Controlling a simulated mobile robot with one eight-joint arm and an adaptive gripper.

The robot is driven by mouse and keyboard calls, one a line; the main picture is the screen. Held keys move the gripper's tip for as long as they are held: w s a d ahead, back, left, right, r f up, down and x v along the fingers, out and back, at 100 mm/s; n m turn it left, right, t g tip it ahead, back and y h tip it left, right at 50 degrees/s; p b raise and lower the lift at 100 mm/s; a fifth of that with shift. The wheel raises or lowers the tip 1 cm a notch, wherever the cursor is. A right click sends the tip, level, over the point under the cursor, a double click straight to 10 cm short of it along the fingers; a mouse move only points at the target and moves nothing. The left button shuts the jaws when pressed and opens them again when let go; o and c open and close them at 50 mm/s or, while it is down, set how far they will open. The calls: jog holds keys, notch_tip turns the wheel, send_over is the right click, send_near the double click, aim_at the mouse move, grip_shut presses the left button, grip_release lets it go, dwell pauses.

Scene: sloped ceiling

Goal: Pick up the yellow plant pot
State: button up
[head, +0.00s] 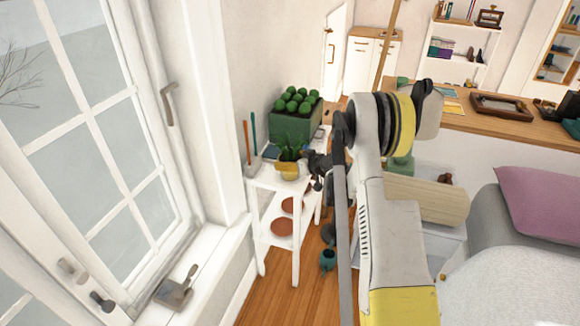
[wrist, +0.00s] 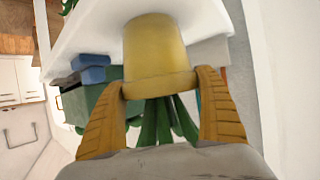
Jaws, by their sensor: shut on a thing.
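The yellow plant pot (wrist: 155,50) fills the upper middle of the wrist view, where it appears upside down, its rim toward me and green leaves (wrist: 160,120) below it. The two ribbed yellow fingers of my gripper (wrist: 161,84) are shut on the pot, one on each side at the rim. In the head view the small pot (head: 289,174) with its spiky plant (head: 291,146) is at the top of a white shelf stand (head: 262,183), with my gripper reaching it from the right. I cannot tell whether its base touches the stand.
A green planter with round plants (head: 290,124) stands just behind the pot. Reddish-brown round items (head: 283,227) sit on the lower shelf. The window (head: 100,120) and its sill are to the left. A teal watering can (head: 328,258) is on the wooden floor.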

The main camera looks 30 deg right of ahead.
aim_at(289, 149)
jog(key=shift+r+p, duration=0.3)
jog(key=shift+r, duration=0.25)
notch_tip(289, 149, up, 4)
jog(key=shift+f+p, duration=0.15)
jog(key=shift+p, duration=0.85)
jog(key=s+d+r+p, duration=0.4)
jog(key=s+d+r, duration=0.25)
jog(key=s, duration=0.25)
jog(key=a+f+n+g+y+b, duration=0.1)
jog(key=a+f+n+g+y, duration=0.3)
jog(key=a, duration=0.8)
jog(key=a+f+n+g+y+b, duration=0.1)
jog(key=a+f+n+g+y, duration=0.15)
jog(key=a+f+n, duration=0.6)
jog(key=a+f+n+g+y+b, duration=0.1)
jog(key=a+f+g+y, duration=0.3)
jog(key=a, duration=1)
jog(key=shift+t+y, duration=0.25)
jog(key=shift+t, duration=0.4)
jog(key=shift+w+a+f+b, duration=0.55)
jog(key=shift+a+f+b, duration=0.6)
jog(key=shift+a+f, duration=0.55)
jog(key=shift+w+a+f+b, duration=0.6)
jog(key=shift+a+f+b, duration=0.55)
jog(key=shift+a+f, duration=0.5)
jog(key=shift+w+a+f+b, duration=0.55)
jog(key=shift+a+f+b, duration=0.75)
jog(key=shift+a, duration=0.6)
